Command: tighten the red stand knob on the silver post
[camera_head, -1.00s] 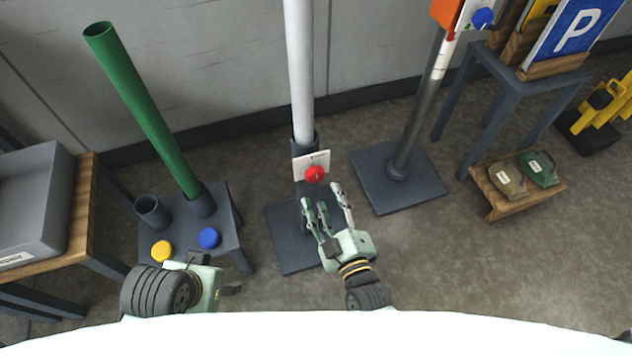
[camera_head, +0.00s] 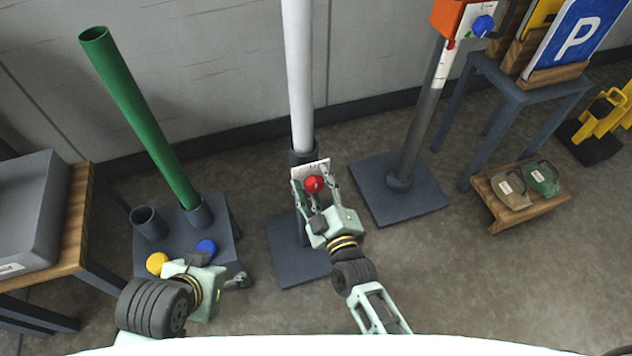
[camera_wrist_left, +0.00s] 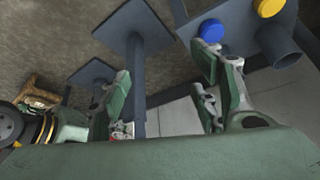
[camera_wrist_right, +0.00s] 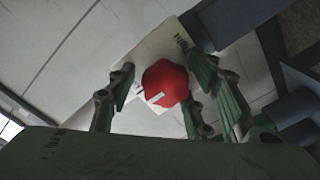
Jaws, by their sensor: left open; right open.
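The silver post (camera_head: 299,80) stands upright in a dark stand with a square base (camera_head: 288,268). The red knob (camera_head: 314,184) is on a white plate (camera_head: 303,172) at the front of the stand's socket. My right gripper (camera_head: 318,192) is open at the knob, its fingers on either side. In the right wrist view the red knob (camera_wrist_right: 165,84) with a white mark shows between the spread fingers; whether they touch it I cannot tell. My left gripper (camera_head: 240,282) is open and empty, low at the left in front of the small table.
A grey post (camera_head: 421,115) on a square base (camera_head: 425,195) stands at right. A wooden rack (camera_head: 500,212) holds two weights.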

